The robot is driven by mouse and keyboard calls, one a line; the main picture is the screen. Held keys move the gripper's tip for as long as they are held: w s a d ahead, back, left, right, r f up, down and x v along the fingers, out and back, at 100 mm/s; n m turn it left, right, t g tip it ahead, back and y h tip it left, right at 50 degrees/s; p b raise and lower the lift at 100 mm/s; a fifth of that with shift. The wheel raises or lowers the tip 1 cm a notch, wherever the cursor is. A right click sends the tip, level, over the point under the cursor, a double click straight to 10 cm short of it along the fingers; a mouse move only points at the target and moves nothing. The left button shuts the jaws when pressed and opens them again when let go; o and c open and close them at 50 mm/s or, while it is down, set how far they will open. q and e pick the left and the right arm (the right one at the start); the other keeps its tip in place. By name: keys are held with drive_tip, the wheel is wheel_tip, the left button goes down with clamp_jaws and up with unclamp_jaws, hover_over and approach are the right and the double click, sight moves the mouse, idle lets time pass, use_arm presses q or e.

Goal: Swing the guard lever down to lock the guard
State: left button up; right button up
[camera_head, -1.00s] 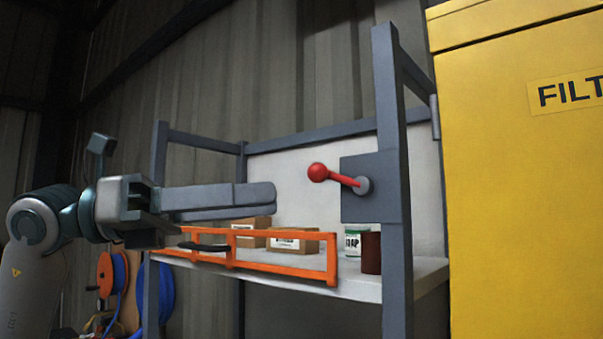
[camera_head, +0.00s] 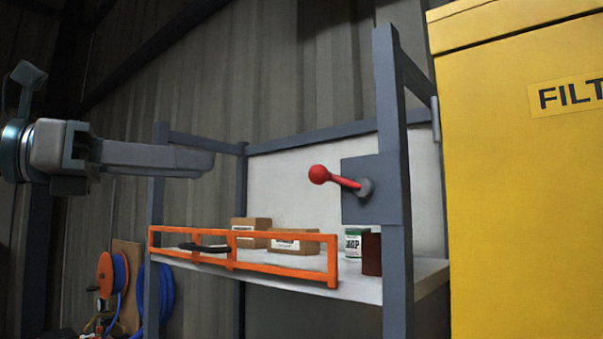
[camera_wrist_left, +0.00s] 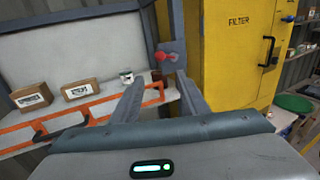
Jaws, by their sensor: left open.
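The guard lever (camera_head: 341,180) is red with a round ball knob and sticks out to the left, tilted slightly up, from a pivot on a grey plate (camera_head: 357,207) at the right post. It also shows in the left wrist view (camera_wrist_left: 163,57), ahead of and between the fingers. The guard (camera_head: 285,268) is an orange frame with a black handle (camera_head: 205,247), standing along the shelf's front edge. My left gripper (camera_head: 203,162) is open and empty, well left of the lever and above the guard's left end. My right gripper is out of view.
The shelf (camera_head: 375,286) holds two cardboard boxes (camera_head: 293,246), a white-and-green can (camera_head: 353,243) and a brown cylinder (camera_head: 372,254). A yellow filter cabinet (camera_head: 510,200) stands close at the right. Grey posts (camera_head: 393,150) frame the shelf. The space between gripper and lever is clear.

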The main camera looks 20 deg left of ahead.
sight(310, 175)
use_arm(q)
drive_tip(key=p+x, duration=0.6)
drive_tip(key=x, duration=0.9)
drive_tip(key=shift+w+d+r, duration=0.1)
drive_tip(key=shift+w+d, duration=0.05)
drive_tip(key=shift+d, duration=0.15)
drive_tip(key=shift+w+d+p, duration=0.4)
drive_tip(key=shift+w+p, duration=0.05)
drive_tip(key=shift+w, duration=0.05)
clamp_jaws()
